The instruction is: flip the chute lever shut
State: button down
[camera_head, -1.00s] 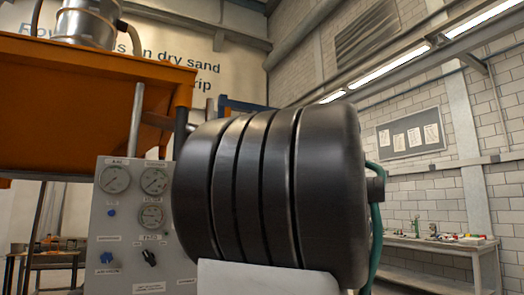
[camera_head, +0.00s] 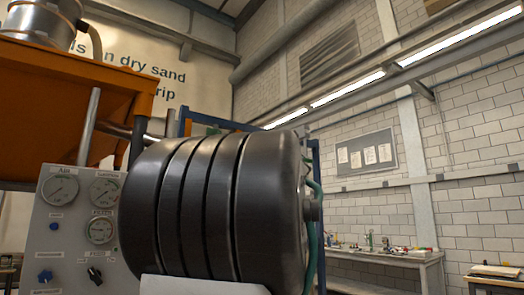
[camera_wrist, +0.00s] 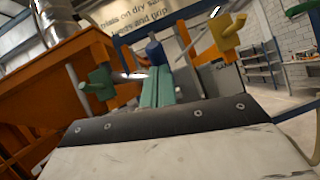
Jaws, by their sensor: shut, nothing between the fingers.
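In the wrist view my gripper (camera_wrist: 158,72) shows as two teal fingers pressed side by side, shut and empty, beyond a pale plate with a dark bolted edge. A green block with a short rod (camera_wrist: 102,82) stands left of the fingers, near the orange hopper (camera_wrist: 85,55). A yellow block with a rod (camera_wrist: 227,33) stands at the upper right. A blue rounded part (camera_wrist: 155,50) shows just past the fingertips. I cannot tell which of these is the chute lever, nor whether the fingers touch anything. My gripper does not show in the head view.
In the head view a large black ribbed cylinder (camera_head: 205,205) fills the middle. A gauge panel (camera_head: 70,235) stands to its left, below the orange hopper (camera_head: 75,85). A cluttered bench (camera_head: 385,252) stands along the brick wall at the right.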

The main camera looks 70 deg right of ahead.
jog(key=shift+a+r, duration=0.2)
jog(key=shift+r, duration=0.2)
jog(key=s+a+r+v, duration=0.1)
jog(key=r+v, duration=0.1)
jog(key=v, duration=1)
jog(key=shift+s+a, duration=0.2)
jog(key=shift+s, duration=0.1)
